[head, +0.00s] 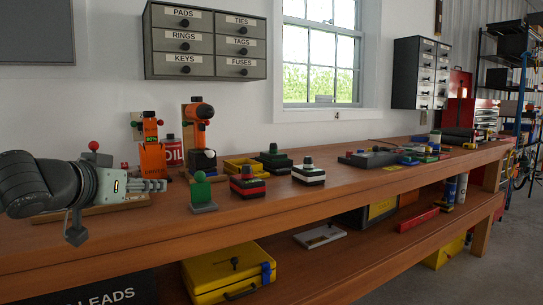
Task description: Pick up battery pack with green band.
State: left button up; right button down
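Several dark battery packs stand upright on the wooden workbench (355,184). One at the back (281,165) is dark with what looks like a green band; it is partly hidden by the packs in front. A pack with a red band (248,187) stands in front left of it, and a pack with a white band (308,178) in front right. My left gripper (165,186) comes in from the left, pointing right, well short of the packs. Nothing shows held in it; its finger gap is too small to judge. My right gripper is out of view.
A green-knobbed stand (203,192) is between my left gripper and the red-banded pack. Orange drills (199,128), a red oil can (171,157) and a yellow bin (241,166) stand behind.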

aim_at(273, 155)
jog(key=i+l+u, duration=0.15)
jog(key=l, duration=0.25)
jog(key=i+l+u, duration=0.1)
jog(key=i+l, duration=0.25)
jog(key=i+l+u, duration=0.15)
jog(key=l, duration=0.35)
jog(key=i+l+u, duration=0.1)
jog(key=i+l, duration=0.2)
jog(key=l, duration=0.15)
jog(key=i+l+u, duration=0.15)
jog(key=l, duration=0.35)
jog(key=i+l+u, duration=0.1)
jog(key=l, duration=0.4)
jog(key=i+l+u, duration=0.15)
jog(key=l, duration=0.35)
jog(key=i+l+u, duration=0.1)
jog(key=i+l, duration=0.15)
jog(key=l, duration=0.3)
